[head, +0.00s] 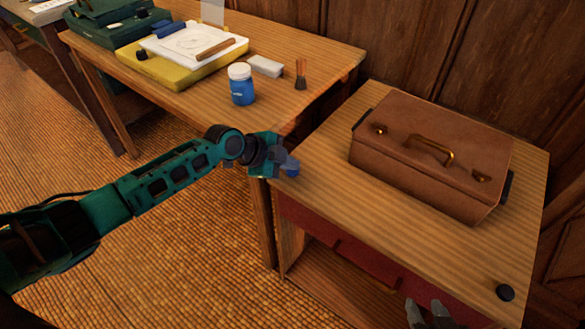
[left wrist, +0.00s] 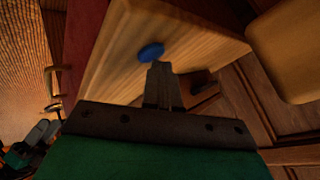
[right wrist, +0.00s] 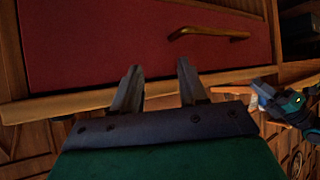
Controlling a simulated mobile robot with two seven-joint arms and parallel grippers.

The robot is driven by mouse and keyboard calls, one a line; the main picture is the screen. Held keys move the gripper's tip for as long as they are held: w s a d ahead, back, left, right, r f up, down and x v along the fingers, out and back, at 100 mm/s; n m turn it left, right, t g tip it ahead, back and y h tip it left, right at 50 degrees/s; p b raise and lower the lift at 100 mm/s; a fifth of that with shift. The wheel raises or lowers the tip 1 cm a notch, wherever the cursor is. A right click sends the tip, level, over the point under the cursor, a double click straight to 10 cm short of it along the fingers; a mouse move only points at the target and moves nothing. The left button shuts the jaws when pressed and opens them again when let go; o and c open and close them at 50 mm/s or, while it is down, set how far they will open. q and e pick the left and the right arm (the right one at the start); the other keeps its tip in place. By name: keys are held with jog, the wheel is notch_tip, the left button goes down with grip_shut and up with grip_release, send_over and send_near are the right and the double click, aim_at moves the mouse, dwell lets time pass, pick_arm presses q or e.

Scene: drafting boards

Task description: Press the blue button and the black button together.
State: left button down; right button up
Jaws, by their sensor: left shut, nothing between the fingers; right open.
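The blue button (head: 292,171) is at the left corner of the wooden table top (head: 330,190). My left gripper (head: 284,160) is shut and empty, its fingertips right at the blue button and partly covering it in the head view. In the left wrist view the shut fingertips (left wrist: 159,66) overlap the lower edge of the blue button (left wrist: 151,51); contact cannot be told. The black button (head: 505,292) is at the table's near right corner. My right gripper (head: 428,311) is open and empty, left of the black button, by the front edge. In the right wrist view its fingers (right wrist: 158,72) face the red drawer front.
A brown case (head: 432,158) with a brass handle fills the back of the table. The red drawer front (right wrist: 130,40) has a brass handle (right wrist: 208,33). The front table strip is clear.

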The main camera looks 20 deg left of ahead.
jog(key=shift+c, duration=0.4)
grip_shut()
dwell(1.4)
